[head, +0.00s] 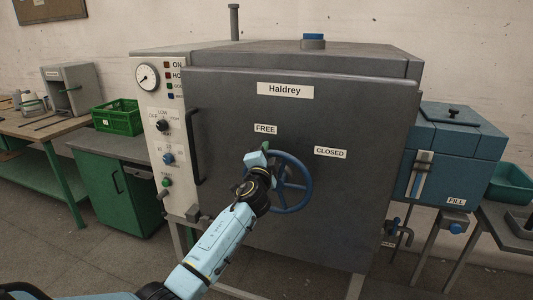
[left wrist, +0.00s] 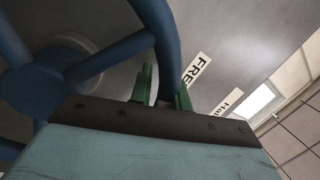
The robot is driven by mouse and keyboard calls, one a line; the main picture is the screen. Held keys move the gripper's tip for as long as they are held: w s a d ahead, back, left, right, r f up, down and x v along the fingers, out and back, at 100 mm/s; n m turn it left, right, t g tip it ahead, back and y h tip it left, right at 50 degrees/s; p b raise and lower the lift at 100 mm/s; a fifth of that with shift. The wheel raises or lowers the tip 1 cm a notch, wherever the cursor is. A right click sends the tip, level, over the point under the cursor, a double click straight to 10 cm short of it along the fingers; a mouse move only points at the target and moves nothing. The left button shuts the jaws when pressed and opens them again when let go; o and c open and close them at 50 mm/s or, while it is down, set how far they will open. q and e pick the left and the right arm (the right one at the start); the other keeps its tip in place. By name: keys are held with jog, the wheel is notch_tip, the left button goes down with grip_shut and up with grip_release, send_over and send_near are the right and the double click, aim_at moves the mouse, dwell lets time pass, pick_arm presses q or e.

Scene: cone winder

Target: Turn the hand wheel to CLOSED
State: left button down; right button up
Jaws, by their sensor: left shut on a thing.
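The blue hand wheel (head: 304,196) is mounted on the front of the grey machine door. A FREE label (head: 265,129) is above the wheel at its upper left, and a CLOSED label (head: 330,153) is at its upper right. My left gripper (head: 265,147) is at the wheel's upper left rim, near the FREE label. In the left wrist view the green fingers of my left gripper (left wrist: 166,95) stand on either side of the blue rim (left wrist: 168,50), shut on it. The wheel's hub (left wrist: 30,90) shows at the left there. My right gripper is not in view.
The door (head: 380,110) has a black vertical handle (head: 195,147) at its left. A control panel (head: 160,125) with a gauge and knobs is left of it. A blue box (head: 455,150) marked FILL stands right. A green crate (head: 118,117) sits on the left bench.

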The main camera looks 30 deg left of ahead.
aim_at(294, 166)
pick_arm(q)
jog(key=shift+d, duration=0.1)
jog(key=shift+w+d+r+m+h, duration=0.15)
jog(key=shift+d+m, duration=0.3)
jog(key=shift+m, duration=0.25)
jog(key=shift+w+d+r+m+h, duration=0.15)
jog(key=shift+d+m, duration=0.25)
jog(key=shift+m, duration=0.3)
jog(key=d+m, duration=0.1)
jog(key=d+m+t, duration=0.1)
jog(key=m, duration=0.1)
jog(key=d+m+h+b, duration=0.1)
jog(key=shift+w, duration=0.25)
jog(key=m, duration=0.1)
jog(key=d+m, duration=0.1)
jog(key=d+m+h, duration=0.1)
jog(key=m, duration=0.1)
jog(key=shift+w+d+f+t, duration=0.15)
jog(key=shift+w+f+t, duration=0.15)
jog(key=shift+f+t, duration=0.1)
jog(key=shift+w+d+f+m+h, duration=0.1)
jog(key=shift+d+f+m+h, duration=0.1)
jog(key=shift+d+m+h, duration=0.4)
jog(key=shift+w+d+f+m+h, duration=0.1)
jog(key=shift+d+f+m, duration=0.1)
jog(key=shift+m, duration=0.7)
jog(key=c, duration=1.3)
grip_release()
